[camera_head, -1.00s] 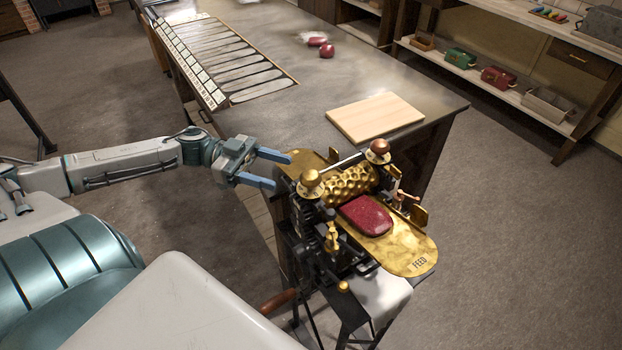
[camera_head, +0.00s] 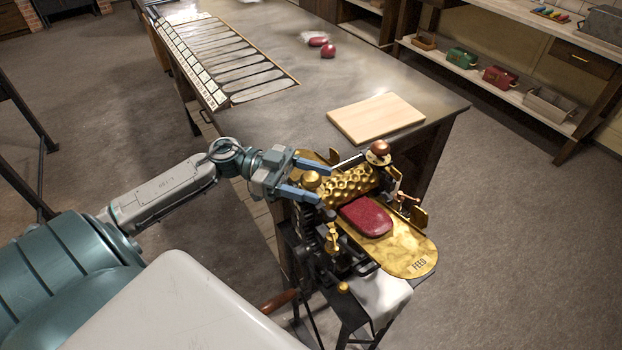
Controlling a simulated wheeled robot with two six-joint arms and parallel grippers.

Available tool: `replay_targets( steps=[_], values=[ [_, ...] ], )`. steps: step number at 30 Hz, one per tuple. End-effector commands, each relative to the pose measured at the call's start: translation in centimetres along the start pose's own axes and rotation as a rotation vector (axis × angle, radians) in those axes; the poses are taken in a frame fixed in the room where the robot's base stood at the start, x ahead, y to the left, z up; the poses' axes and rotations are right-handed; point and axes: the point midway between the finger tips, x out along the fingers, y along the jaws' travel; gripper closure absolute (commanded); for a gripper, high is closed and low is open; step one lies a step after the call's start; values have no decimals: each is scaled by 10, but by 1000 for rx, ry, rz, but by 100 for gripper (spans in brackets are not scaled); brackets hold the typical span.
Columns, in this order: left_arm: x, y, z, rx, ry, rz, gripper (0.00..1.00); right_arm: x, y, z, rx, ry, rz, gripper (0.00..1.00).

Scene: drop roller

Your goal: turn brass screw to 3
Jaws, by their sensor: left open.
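The roller machine stands at the bench's near end, with a honeycomb-patterned brass roller (camera_head: 350,184) and a brass feed plate (camera_head: 408,258) marked FEED. The brass screw (camera_head: 311,179) has a round knob on top of the machine's left side. A copper-coloured knob (camera_head: 380,148) tops the right side. My left gripper (camera_head: 319,183) is open, its two blue fingers pointing right. The brass knob shows between the fingertips; I cannot tell whether they touch it. The dial numbers around the brass screw are hidden or too small to read. My right gripper is not in view.
A dark red slab (camera_head: 366,217) lies on the feed plate against the roller. A pale wooden board (camera_head: 375,118) lies on the bench (camera_head: 290,62) behind. A wooden crank handle (camera_head: 279,301) sticks out low at the machine's left. Shelves stand at the back right.

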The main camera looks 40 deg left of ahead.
Motion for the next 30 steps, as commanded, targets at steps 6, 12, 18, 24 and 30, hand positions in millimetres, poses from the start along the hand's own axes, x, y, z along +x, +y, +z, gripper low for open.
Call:
replay_targets(
  steps=[6, 12, 18, 24, 30],
  values=[
    [0, 0, 0, 0, 0, 0, 48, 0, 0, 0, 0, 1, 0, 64],
    [0, 0, 0, 0, 0, 0, 84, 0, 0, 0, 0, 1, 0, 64],
    [0, 0, -1, 0, 0, -16, 84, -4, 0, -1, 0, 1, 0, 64],
    [0, 1, -3, -3, -2, -94, 84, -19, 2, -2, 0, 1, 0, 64],
    [0, 2, -4, -4, -1, -230, 84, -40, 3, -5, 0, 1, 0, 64]
  ],
)
